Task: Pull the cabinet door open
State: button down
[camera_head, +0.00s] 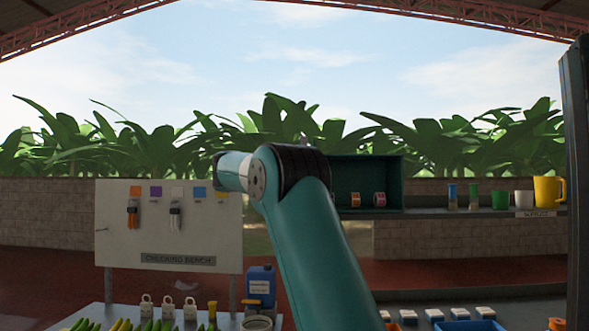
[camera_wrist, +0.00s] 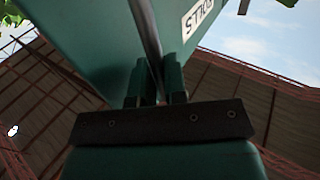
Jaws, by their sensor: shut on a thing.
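The dark teal cabinet (camera_head: 368,161) stands on the shelf behind my arm. The right part of its interior shows, with two small rolls (camera_head: 367,199) inside. My arm hides its left part, and I cannot make out the door in the head view. In the wrist view a teal door panel (camera_wrist: 95,35) with a white lettered label (camera_wrist: 199,18) fills the upper middle. A grey bar handle (camera_wrist: 149,35) runs down from it between the fingers of my gripper (camera_wrist: 156,82). My gripper is shut on this handle. It is hidden in the head view.
A white checking-bench board (camera_head: 165,228) stands left of my arm. A blue jug (camera_head: 261,287) stands below it. Cups and a yellow pitcher (camera_head: 547,191) stand on the shelf right of the cabinet. A dark post (camera_head: 577,180) rises at the right edge.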

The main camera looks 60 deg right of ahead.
jog(key=shift+w+a+r, duration=0.1)
jog(key=shift+w, duration=0.35)
jog(key=c, duration=1.3)
grip_release()
jog(key=shift+o, duration=0.5)
jog(key=shift+w, duration=0.1)
